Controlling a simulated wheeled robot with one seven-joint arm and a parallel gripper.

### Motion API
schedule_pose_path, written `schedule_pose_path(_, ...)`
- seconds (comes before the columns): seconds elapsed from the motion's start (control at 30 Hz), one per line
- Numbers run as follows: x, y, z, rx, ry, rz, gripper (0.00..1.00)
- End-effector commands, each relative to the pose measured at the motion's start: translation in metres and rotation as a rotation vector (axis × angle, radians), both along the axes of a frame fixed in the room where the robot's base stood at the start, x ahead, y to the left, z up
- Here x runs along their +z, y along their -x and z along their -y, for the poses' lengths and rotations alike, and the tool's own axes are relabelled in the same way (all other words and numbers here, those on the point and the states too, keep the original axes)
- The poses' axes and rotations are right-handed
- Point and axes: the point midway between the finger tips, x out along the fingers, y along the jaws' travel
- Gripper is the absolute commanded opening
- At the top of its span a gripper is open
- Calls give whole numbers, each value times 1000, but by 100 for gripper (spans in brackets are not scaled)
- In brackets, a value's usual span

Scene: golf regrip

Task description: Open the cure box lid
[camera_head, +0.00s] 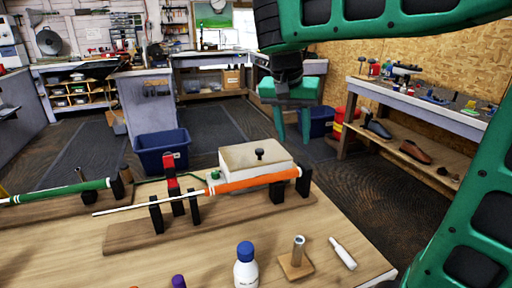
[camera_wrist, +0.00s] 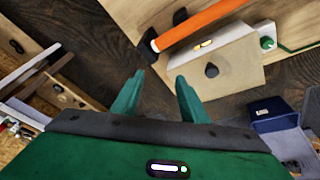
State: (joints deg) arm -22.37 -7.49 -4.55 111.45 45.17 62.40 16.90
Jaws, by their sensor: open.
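The cure box (camera_head: 228,180) is white, with a beige lid (camera_head: 240,158) that lies closed on it and a black knob (camera_head: 260,154) on top. In the wrist view the lid (camera_wrist: 235,68) is right of centre, with its dark knob (camera_wrist: 211,70) near the middle. My gripper (camera_head: 292,138) is open and empty, fingers pointing down, right of and apparently beyond the box in the head view. In the wrist view my gripper (camera_wrist: 160,75) has its fingers spread beside the lid, with dark floor between them. It touches neither lid nor knob.
A club with an orange grip (camera_head: 245,184) lies on black stands in front of the box. A green-gripped club (camera_head: 80,188) is at left. A bottle (camera_head: 246,268), a tube (camera_head: 343,254) and a wooden peg stand (camera_head: 297,262) are on the near bench. A blue bin (camera_head: 160,155) stands behind.

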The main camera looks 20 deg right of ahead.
Motion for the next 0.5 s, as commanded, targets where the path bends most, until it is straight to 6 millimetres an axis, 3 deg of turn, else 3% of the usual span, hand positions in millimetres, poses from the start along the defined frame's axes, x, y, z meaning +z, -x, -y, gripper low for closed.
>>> schedule_pose_path(0.03,9,-14,-25,3,2,23,40)
schedule_pose_path(0.2,29,-38,-78,-30,-5,84,40)
schedule_pose_path(0.33,34,-43,-97,-41,-10,103,40)
schedule_pose_path(0.5,25,-47,-96,-45,-9,105,40)
